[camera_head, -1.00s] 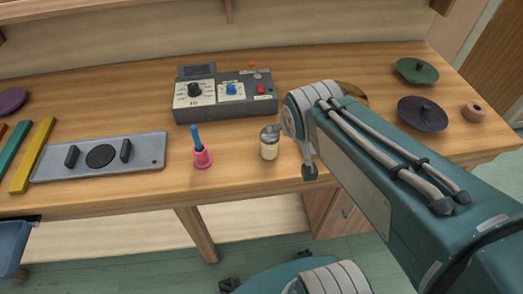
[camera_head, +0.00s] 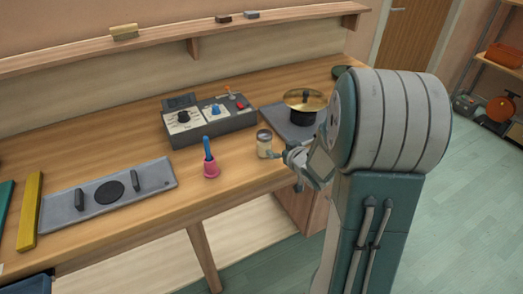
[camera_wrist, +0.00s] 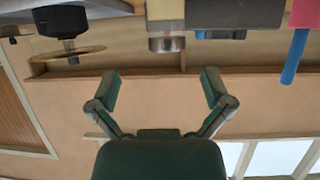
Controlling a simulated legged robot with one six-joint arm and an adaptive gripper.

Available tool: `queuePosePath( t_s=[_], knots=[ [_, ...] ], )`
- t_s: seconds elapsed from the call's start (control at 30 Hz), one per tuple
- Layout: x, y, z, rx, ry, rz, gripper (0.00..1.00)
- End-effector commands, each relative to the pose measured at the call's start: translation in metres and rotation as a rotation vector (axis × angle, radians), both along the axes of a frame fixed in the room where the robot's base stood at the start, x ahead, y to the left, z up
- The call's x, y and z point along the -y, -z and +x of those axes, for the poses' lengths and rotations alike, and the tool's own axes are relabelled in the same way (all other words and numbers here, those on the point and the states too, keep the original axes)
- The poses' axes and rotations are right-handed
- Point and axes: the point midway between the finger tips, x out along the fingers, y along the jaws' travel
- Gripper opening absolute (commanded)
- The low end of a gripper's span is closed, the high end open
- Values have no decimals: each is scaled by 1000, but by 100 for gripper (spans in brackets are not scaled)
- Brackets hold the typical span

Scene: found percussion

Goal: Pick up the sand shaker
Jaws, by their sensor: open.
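The sand shaker (camera_head: 264,146) is a small jar with cream-coloured contents and a grey metal lid. It stands upright on the wooden table in the head view. In the wrist view, which appears upside down, the shaker (camera_wrist: 166,18) is at the top centre, lid downward in the picture. My gripper (camera_head: 279,156) is just to the right of the shaker in the head view, close to its side. In the wrist view my gripper (camera_wrist: 161,82) is open, its two green fingers spread with nothing between them. The exact gap to the shaker is unclear.
A pink bell with a blue handle (camera_head: 211,168) stands left of the shaker. A grey control box (camera_head: 205,122) sits behind it. A brass-topped black pot (camera_head: 303,105) stands behind to the right. A grey plate with handles (camera_head: 106,190) lies to the left.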

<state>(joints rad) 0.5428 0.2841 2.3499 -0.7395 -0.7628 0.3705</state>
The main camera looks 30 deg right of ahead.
Motion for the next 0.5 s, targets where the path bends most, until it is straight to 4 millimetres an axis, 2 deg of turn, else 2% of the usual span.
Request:
queuePosePath(
  t_s=[0.3,0.5],
  knots=[
    [-7,17,42,0,-4,-6,100],
    [-9,24,56,0,-4,-7,100]
  ],
)
